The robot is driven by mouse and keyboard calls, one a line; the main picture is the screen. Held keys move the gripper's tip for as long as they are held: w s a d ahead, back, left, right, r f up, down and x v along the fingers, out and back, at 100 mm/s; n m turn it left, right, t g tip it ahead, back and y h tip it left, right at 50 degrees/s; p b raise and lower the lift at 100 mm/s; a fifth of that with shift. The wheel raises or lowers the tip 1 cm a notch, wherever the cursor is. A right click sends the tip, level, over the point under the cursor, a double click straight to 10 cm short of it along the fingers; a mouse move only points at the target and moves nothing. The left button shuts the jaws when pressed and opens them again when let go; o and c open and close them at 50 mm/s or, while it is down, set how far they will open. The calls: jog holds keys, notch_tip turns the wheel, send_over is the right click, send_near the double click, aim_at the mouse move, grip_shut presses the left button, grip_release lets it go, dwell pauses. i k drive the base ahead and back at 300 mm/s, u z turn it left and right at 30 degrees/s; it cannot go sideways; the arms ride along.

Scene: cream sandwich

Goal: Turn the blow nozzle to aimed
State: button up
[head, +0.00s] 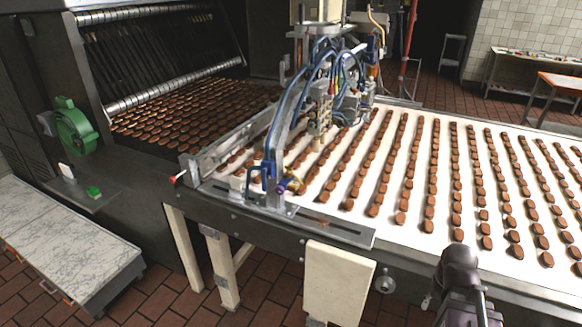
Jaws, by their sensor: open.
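A small brass and purple fitting (287,185) sits low at the near edge of the white conveyor, beside a blue bracket (262,178). It looks like the blow nozzle, but it is too small to be sure, and I cannot tell which way it points. Part of my dark arm rises at the bottom right, in front of the conveyor's near side and well to the right of this fitting. My gripper's fingers cannot be made out.
Rows of brown biscuits lie on the white conveyor (333,197). A metal gantry with blue hoses (318,62) stands over it. A cream panel (338,283) hangs at the front. A marble-topped cabinet (62,240) stands left. Tiled floor is clear in front.

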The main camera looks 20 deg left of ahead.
aim_at(289, 173)
jog(key=k, duration=1.25)
jog(key=u, duration=0.3)
jog(key=i, duration=1.75)
jog(key=z, duration=0.3)
